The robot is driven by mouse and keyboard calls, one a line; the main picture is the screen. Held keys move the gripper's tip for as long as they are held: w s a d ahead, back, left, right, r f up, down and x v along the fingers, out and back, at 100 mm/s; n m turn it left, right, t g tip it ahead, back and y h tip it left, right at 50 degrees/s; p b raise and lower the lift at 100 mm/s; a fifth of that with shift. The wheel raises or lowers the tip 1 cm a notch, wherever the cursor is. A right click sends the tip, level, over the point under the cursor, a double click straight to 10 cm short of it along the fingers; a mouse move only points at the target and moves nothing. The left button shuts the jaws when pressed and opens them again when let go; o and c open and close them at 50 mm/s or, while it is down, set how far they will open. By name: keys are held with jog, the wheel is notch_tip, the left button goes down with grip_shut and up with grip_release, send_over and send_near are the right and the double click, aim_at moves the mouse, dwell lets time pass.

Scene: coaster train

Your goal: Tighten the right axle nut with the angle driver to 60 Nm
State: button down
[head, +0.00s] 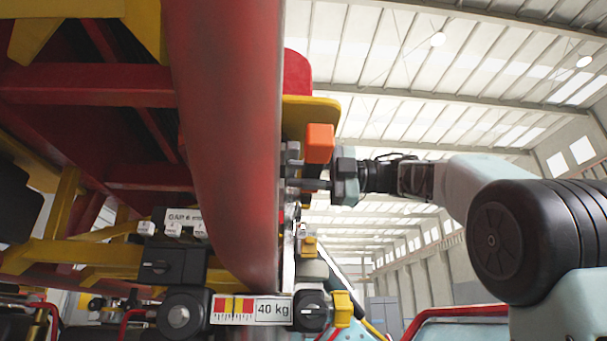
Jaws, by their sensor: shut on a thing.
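My gripper (344,176) reaches in from the right of the head view, just right of a thick red tube. It is shut on the angle driver, of which an orange block (320,143) and a dark grey shaft-like part (308,184) show. These parts point left toward the tube's right edge. The fingertips are small and partly covered by the tool. The right axle nut cannot be made out; the tube hides what lies behind it. Whether the driver touches a nut, and any torque reading, cannot be seen.
The large red tube (225,120) fills the middle, close to the tool. Red and yellow frame beams (90,84) fill the left. Below are a "40 kg" plate (266,310), a "GAP 6" label (184,216) and dark clamps. The upper right is open hall space.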

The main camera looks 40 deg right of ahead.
jog(key=shift+s+d, duration=0.15)
jog(key=shift+v, duration=2)
